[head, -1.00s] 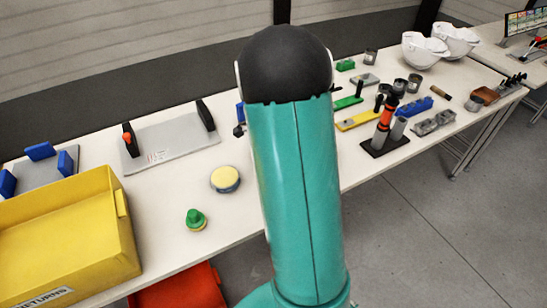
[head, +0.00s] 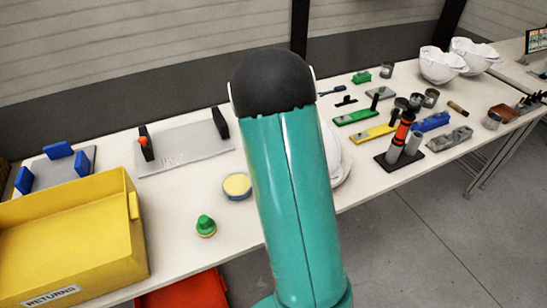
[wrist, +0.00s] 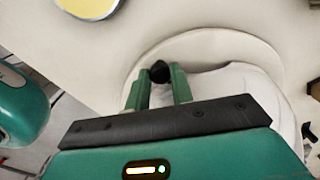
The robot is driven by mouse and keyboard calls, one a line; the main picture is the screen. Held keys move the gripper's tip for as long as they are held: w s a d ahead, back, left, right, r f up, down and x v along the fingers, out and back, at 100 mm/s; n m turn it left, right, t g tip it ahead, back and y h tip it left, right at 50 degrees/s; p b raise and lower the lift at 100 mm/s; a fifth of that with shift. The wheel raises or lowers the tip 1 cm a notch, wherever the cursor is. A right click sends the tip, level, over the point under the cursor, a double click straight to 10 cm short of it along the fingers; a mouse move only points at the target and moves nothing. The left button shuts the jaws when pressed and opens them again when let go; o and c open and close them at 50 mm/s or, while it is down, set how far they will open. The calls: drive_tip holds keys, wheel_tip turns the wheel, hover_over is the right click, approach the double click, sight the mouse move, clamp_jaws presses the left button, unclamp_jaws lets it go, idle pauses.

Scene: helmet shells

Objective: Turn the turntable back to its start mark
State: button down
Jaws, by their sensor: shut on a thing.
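The turntable (wrist: 205,43) is a round off-white disc in the wrist view, with a smooth white helmet shell (wrist: 232,82) on it. A black knob (wrist: 160,67) stands near the turntable's rim. My gripper (wrist: 159,78) has its two green fingers shut on this knob, one on each side. In the head view my arm hides the gripper and most of the turntable. Only a strip of the white shell (head: 333,150) and the disc's edge (head: 345,174) show right of the arm. I cannot make out a start mark.
A round yellow-topped tin (head: 237,185) and a green-knobbed piece (head: 206,226) stand left of my arm. A yellow returns bin (head: 75,240) fills the lower left. Tools, cups and white helmets (head: 440,65) crowd the table's right side.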

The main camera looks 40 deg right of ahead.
idle(0.4)
drive_tip(key=c, duration=1.2)
unclamp_jaws()
drive_tip(key=shift+r, duration=0.1)
wheel_tip(320, 180, up, 14)
